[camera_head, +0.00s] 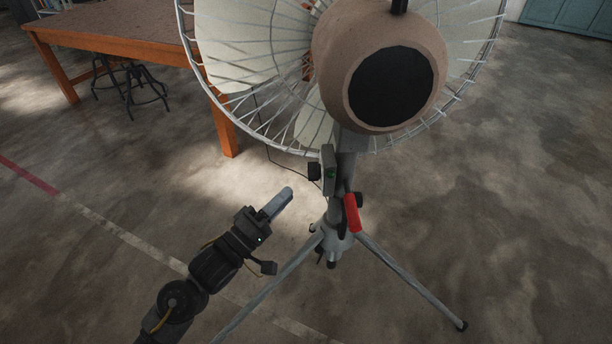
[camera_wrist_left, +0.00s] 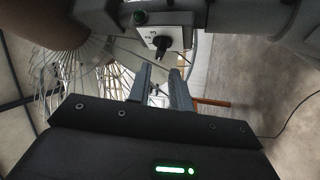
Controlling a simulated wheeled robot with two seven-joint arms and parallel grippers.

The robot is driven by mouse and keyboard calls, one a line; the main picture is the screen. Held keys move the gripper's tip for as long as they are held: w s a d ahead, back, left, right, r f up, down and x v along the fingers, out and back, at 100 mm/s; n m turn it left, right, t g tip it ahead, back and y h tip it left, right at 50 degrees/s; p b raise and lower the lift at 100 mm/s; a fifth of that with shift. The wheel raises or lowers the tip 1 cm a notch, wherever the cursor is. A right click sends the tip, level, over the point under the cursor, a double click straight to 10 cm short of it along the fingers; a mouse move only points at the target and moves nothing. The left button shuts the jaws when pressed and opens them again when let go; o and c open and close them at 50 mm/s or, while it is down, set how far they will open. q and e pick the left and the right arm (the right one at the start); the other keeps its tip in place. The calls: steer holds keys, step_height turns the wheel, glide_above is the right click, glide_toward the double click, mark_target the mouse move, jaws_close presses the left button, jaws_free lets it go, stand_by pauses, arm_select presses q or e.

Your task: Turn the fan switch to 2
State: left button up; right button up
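A large fan (camera_head: 385,60) with a wire cage stands on a tripod, its rounded motor housing facing me. A small switch box (camera_head: 329,160) sits on its pole below the cage, with a dark knob (camera_head: 313,171) on its left side. In the left wrist view the pale switch plate (camera_wrist_left: 172,22) carries the black knob (camera_wrist_left: 161,44); the markings are too small to read. My left gripper (camera_head: 287,192) is below and left of the box, apart from it. Its two fingers (camera_wrist_left: 161,72) are spread with nothing between them, just short of the knob. My right gripper is out of view.
The tripod legs (camera_head: 405,275) spread over the concrete floor, and a red handle (camera_head: 352,213) is on the pole. A wooden table (camera_head: 110,38) with a stool (camera_head: 140,90) stands at back left. The floor at right is clear.

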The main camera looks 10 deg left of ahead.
mark_target(313, 171)
arm_select(q)
steer(key=x, duration=0.7)
steer(key=shift+w+d, duration=0.25)
steer(key=shift+w, duration=0.1)
jaws_close()
